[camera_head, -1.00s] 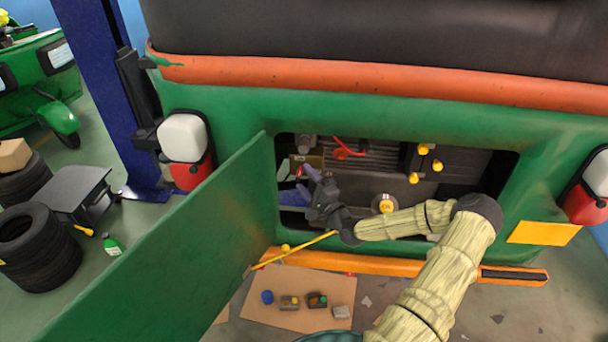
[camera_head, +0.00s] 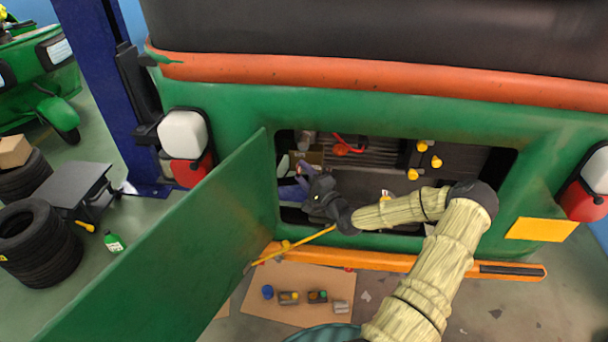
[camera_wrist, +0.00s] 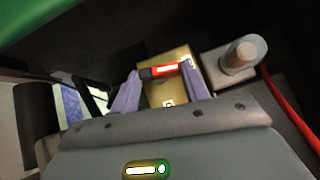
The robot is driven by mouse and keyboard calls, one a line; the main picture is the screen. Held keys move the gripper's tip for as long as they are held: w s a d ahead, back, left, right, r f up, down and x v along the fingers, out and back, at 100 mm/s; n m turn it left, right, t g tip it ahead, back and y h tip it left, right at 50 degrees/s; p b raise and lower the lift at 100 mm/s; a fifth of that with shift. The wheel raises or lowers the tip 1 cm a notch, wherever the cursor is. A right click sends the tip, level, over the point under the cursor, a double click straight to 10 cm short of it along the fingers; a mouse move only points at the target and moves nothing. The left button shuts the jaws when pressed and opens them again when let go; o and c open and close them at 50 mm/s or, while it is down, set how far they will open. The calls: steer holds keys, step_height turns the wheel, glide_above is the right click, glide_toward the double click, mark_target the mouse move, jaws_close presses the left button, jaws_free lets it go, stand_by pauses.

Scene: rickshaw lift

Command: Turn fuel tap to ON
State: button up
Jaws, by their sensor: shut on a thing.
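The fuel tap shows in the wrist view as a short red lever (camera_wrist: 168,70) with a white label and a dark left end. It lies across a brass-coloured plate (camera_wrist: 168,94). My gripper (camera_wrist: 160,71) has a purple finger at each end of the lever and is shut on it. The lever looks nearly level in that view, tilted slightly. In the head view my gripper (camera_head: 305,172) reaches into the left part of the open engine bay. There the tap itself is mostly hidden behind my gripper, and its ON marking cannot be read.
The green hatch door (camera_head: 190,235) stands open left of my arm. A yellow rod (camera_head: 295,245) runs from it towards the bay. Yellow caps (camera_head: 422,146) and a red hose (camera_head: 345,148) lie inside the bay. A clear-topped cylinder (camera_wrist: 243,55) stands close right of the tap.

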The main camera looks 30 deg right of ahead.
steer(key=shift+r+n+g+p, duration=0.1)
steer(key=shift+n+g+p, duration=0.25)
steer(key=shift+n+g, duration=0.45)
steer(key=o, duration=1)
steer(key=shift+s, duration=0.1)
steer(key=b+v, duration=0.2)
steer(key=v, duration=0.6)
steer(key=b+v, duration=0.3)
steer(key=v, duration=0.6)
steer(key=shift+s+a, duration=0.15)
steer(key=shift+a, duration=0.05)
